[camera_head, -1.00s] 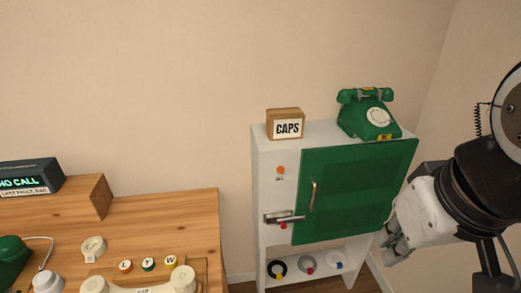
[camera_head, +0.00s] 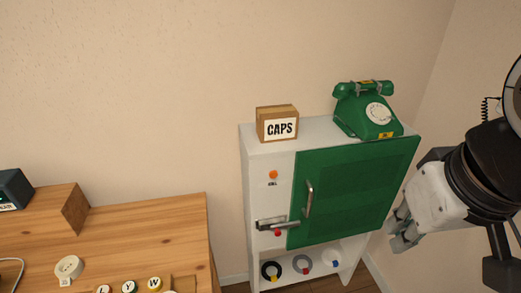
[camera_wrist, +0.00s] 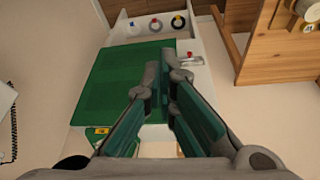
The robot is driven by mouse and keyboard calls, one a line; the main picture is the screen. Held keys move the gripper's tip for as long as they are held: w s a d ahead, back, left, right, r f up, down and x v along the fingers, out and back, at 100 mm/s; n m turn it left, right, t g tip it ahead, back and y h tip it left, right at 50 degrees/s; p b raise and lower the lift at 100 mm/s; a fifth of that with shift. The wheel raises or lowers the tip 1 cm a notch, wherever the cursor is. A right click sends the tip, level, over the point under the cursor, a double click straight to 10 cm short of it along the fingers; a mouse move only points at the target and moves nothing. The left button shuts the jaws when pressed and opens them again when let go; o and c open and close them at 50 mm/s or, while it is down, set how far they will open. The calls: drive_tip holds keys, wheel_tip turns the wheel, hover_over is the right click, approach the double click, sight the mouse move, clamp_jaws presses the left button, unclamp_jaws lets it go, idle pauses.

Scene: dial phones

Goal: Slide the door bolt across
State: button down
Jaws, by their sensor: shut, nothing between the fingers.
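The door bolt (camera_head: 272,224) is a metal bar with a red knob, on the white cabinet's left side beside the lower left edge of the green door (camera_head: 350,190). It also shows in the wrist view (camera_wrist: 192,60). The green door carries a vertical metal handle (camera_head: 309,199) and looks closed. My gripper (camera_head: 402,238) is at the right of the cabinet, apart from the bolt. In the wrist view its fingers (camera_wrist: 160,72) are together and empty, with the green door beyond them. The fingertips are partly hidden in the head view.
A green dial phone (camera_head: 367,110) and a CAPS box (camera_head: 277,123) stand on the cabinet (camera_head: 262,160). Its lower shelf holds several coloured rings (camera_head: 302,264). A wooden desk (camera_head: 150,235) with lettered caps is at the left, with a gap between it and the cabinet.

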drive_tip(key=w+a+f+n+g+h+b, duration=0.1)
drive_tip(key=w+a+f+n+h+b, duration=0.15)
drive_tip(key=w+a+f+n, duration=0.5)
drive_tip(key=w+a+f+n+g+h+b, duration=0.1)
drive_tip(key=w+a+f+n+g+b, duration=0.25)
drive_tip(key=w, duration=0.65)
drive_tip(key=w+a+f+n+t+h+b, duration=0.1)
drive_tip(key=w+a+f+n+t+h, duration=0.15)
drive_tip(key=a+f+n, duration=0.5)
drive_tip(key=w+a+f+n+t+h+b, duration=0.15)
drive_tip(key=w+a+f+n, duration=0.25)
drive_tip(key=a+f, duration=0.65)
drive_tip(key=d+r+b+x, duration=0.1)
drive_tip(key=d+x, duration=0.1)
drive_tip(key=x, duration=1.4)
drive_tip(key=shift+d, duration=0.2)
